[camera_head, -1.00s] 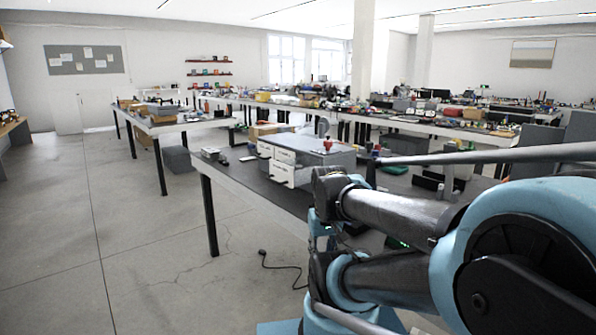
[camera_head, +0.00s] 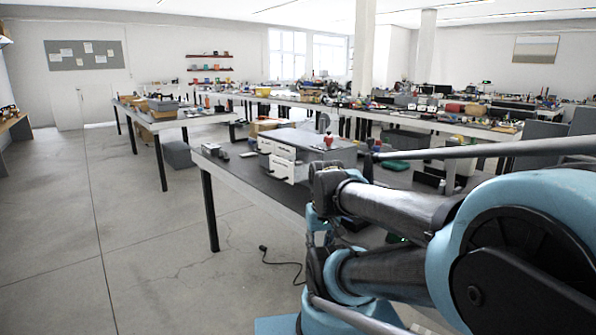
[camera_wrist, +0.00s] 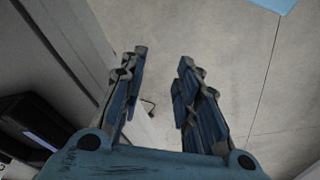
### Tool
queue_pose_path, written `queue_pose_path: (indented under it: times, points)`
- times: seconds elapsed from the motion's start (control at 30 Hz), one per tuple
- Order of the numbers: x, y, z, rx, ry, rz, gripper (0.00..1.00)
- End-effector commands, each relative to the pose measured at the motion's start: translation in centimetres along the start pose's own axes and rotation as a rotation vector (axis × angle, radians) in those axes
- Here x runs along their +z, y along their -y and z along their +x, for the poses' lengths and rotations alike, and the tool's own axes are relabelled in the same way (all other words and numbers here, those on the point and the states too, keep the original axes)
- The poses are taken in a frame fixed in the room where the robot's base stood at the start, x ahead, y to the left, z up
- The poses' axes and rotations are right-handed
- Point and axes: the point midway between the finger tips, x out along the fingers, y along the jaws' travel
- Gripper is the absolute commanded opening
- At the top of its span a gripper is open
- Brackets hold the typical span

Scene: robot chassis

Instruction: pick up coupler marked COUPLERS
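I cannot make out a coupler or the marking COUPLERS in either view. A grey drawer cabinet with pale drawer fronts (camera_head: 285,163) stands on the near table (camera_head: 237,178); any labels are too small to read, and a lower drawer seems to stick out. My gripper (camera_wrist: 163,60) shows in the wrist view with its two blue-and-dark fingers apart and nothing between them. It points down toward bare floor, beside a pale grey surface on the left. In the head view my arm hides the right part of the near table, and the gripper cannot be made out.
A red item (camera_head: 328,141) is on top of the cabinet. A dark cable (camera_head: 283,264) lies on the floor below the near table. Another table (camera_head: 160,125) with boxes stands farther left. The floor (camera_head: 120,230) at left is clear. A black object (camera_wrist: 30,122) is at the wrist view's lower left.

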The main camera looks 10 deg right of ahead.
Motion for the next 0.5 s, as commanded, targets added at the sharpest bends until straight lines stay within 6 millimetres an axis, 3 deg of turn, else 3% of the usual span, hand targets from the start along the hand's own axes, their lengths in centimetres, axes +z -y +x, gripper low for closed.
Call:
queue_pose_path:
  times: [0.13, 0.23, 0.3, 0.5]
  points:
    - [0.0, 0.0, 0.0, 0.0, 0.0, 0.0, 0.3]
    - [0.4, 0.0, -0.6, 0.0, -0.008, -0.003, 0.49]
    - [0.3, 0.0, -1.2, 0.0, -0.01, -0.017, 0.49]
    - [-3.1, 0.0, -4.6, -0.001, 0.007, -0.136, 0.49]
